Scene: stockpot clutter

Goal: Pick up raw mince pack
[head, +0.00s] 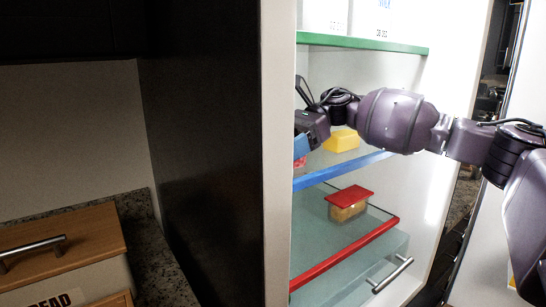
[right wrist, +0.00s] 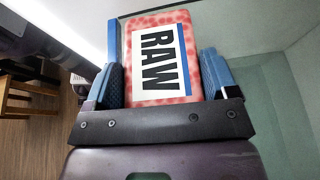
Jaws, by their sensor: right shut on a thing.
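The raw mince pack (right wrist: 194,62) is a pink-red speckled block with a white label reading RAW. It fills the space between the blue fingers of my right gripper (right wrist: 163,80) in the right wrist view, and the gripper is shut on it. In the head view my right arm reaches into the open fridge, with a blue finger (head: 301,146) at the doorway's left edge. A small pink bit of the pack (head: 299,162) shows below it; the fridge's side wall hides the rest. My left gripper is not in view.
A yellow item (head: 342,140) sits behind the blue-edged shelf (head: 345,169). Below it stands a red-lidded container (head: 349,203) on the red-edged shelf (head: 345,254). Cartons stand on the green-edged shelf (head: 363,43). A wooden bread box (head: 70,239) is on the left counter.

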